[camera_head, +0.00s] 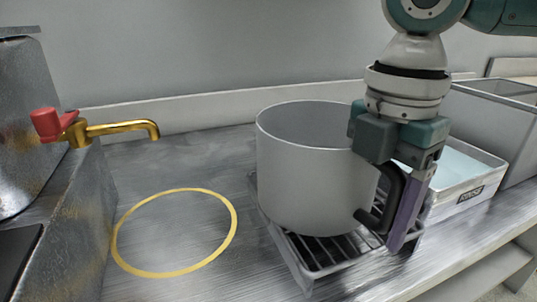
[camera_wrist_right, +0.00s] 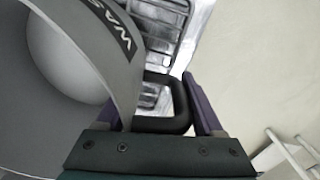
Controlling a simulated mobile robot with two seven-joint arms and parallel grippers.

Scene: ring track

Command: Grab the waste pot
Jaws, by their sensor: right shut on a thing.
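The waste pot (camera_head: 305,175) is a large light grey pot standing upright on a metal rack in the head view. It has a black handle (camera_head: 383,205) on its right side. My right gripper (camera_head: 402,225) is shut on that handle, with a purple finger showing in front of it. In the right wrist view the pot's wall (camera_wrist_right: 95,35) shows part of a dark label reading "WAS". The handle (camera_wrist_right: 165,122) lies between the two purple fingers of the right gripper (camera_wrist_right: 160,105). My left gripper is not in view.
The rack (camera_head: 320,255) sits on a grey metal counter. A yellow ring (camera_head: 232,235) is marked on the counter left of the pot. A brass tap with a red knob (camera_head: 45,122) reaches in from the left. A white tray (camera_head: 490,185) with a label stands right of the gripper.

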